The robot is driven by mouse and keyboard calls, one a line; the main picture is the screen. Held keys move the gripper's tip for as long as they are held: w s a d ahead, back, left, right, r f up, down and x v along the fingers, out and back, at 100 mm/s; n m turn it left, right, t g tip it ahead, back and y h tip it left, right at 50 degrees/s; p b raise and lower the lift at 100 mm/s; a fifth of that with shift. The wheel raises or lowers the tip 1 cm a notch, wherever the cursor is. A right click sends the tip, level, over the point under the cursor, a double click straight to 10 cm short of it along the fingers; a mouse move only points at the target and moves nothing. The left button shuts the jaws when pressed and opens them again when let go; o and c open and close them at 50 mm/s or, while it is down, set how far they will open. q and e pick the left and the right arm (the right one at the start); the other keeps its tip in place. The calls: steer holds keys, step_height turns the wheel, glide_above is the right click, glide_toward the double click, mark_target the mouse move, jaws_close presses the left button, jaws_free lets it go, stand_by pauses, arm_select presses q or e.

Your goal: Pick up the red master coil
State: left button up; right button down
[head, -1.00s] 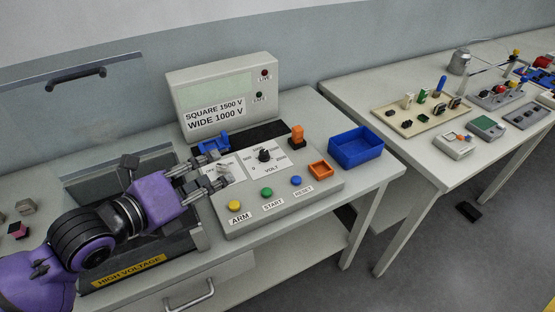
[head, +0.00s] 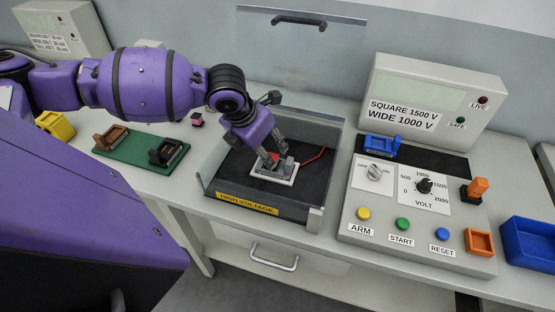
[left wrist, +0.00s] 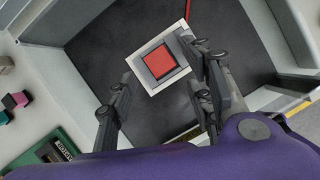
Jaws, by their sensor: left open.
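The red master coil shows in the left wrist view as a red square block (left wrist: 158,62) with a grey border, seated on a white square base (left wrist: 141,72). In the head view only a bit of its red (head: 274,157) shows between my fingers, and the white base (head: 273,177) sits on the dark floor of the high-voltage box (head: 225,185). My left gripper (head: 277,164) reaches down into the box over the coil. In the left wrist view its fingers (left wrist: 160,75) are open, apart on either side, with the right one close to the base's edge. My right gripper is out of view.
The box has low clear walls and a raised lid (head: 300,50). A red lead (head: 313,155) runs from the base. The control panel (head: 400,220) stands to the right, a blue bin (head: 530,240) beyond it. A green tray (head: 140,150) lies left.

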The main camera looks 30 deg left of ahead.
arm_select(q)
steer(key=x, duration=0.5)
steer(key=shift+a+f, duration=0.15)
steer(key=shift+a, duration=0.2)
steer(key=shift+c, duration=0.4)
steer(key=c, duration=1.1)
